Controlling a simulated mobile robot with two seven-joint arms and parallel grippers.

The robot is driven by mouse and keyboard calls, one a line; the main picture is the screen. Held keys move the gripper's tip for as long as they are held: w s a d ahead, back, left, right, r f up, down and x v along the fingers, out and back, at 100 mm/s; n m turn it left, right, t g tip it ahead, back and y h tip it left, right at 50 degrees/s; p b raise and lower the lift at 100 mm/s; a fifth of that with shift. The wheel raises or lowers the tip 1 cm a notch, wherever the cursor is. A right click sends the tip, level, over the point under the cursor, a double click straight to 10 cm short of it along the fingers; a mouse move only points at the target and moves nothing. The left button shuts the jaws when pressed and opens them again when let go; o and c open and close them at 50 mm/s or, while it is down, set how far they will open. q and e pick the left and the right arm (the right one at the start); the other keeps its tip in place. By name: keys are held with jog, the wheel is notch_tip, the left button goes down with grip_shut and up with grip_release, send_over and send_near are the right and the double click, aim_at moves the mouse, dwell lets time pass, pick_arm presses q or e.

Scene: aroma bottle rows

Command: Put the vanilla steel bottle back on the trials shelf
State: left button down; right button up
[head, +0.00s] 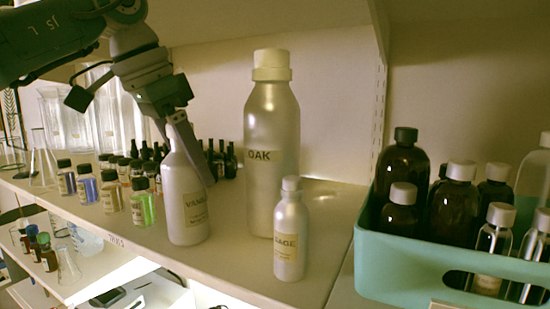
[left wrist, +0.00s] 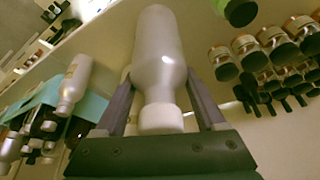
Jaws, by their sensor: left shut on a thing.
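The vanilla bottle (head: 184,205) is pale grey with a label starting "VAN" and stands upright in the head view. My left gripper (head: 185,140) comes down from above and is shut on its upper part. In the left wrist view the bottle (left wrist: 158,60) sits between both fingers of my left gripper (left wrist: 160,82), with its cap towards the palm. Its base shows over the front part of the shelf (head: 240,262); I cannot tell if it touches. A small tag on the shelf edge (head: 116,240) is too blurred to read. My right gripper is not in view.
A tall OAK bottle (head: 271,180) and a smaller bottle labelled "AGE" (head: 291,235) stand right of the held bottle. Small jars (head: 143,207) and dark dropper bottles (head: 220,160) stand left and behind. A teal crate (head: 430,265) of bottles is at right.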

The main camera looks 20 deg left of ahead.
aim_at(166, 204)
pick_arm(q)
jog(key=shift+f, duration=0.15)
grip_release()
jog(key=b, duration=0.3)
jog(key=shift+s+a+r+b, duration=0.25)
jog(key=shift+s+b, duration=0.1)
jog(key=shift+s, duration=0.05)
jog(key=s+b, duration=0.1)
jog(key=s+a+b, duration=0.1)
jog(key=s, duration=0.1)
jog(key=s+a+b, duration=0.1)
jog(key=s+b, duration=0.1)
jog(key=shift+a, duration=0.15)
jog(key=s+a+p, duration=0.2)
jog(key=s+p, duration=0.1)
jog(key=s, duration=0.2)
jog(key=shift+s+a+r, duration=0.15)
jog(key=shift+a+r, duration=0.25)
jog(key=shift+r, duration=0.05)
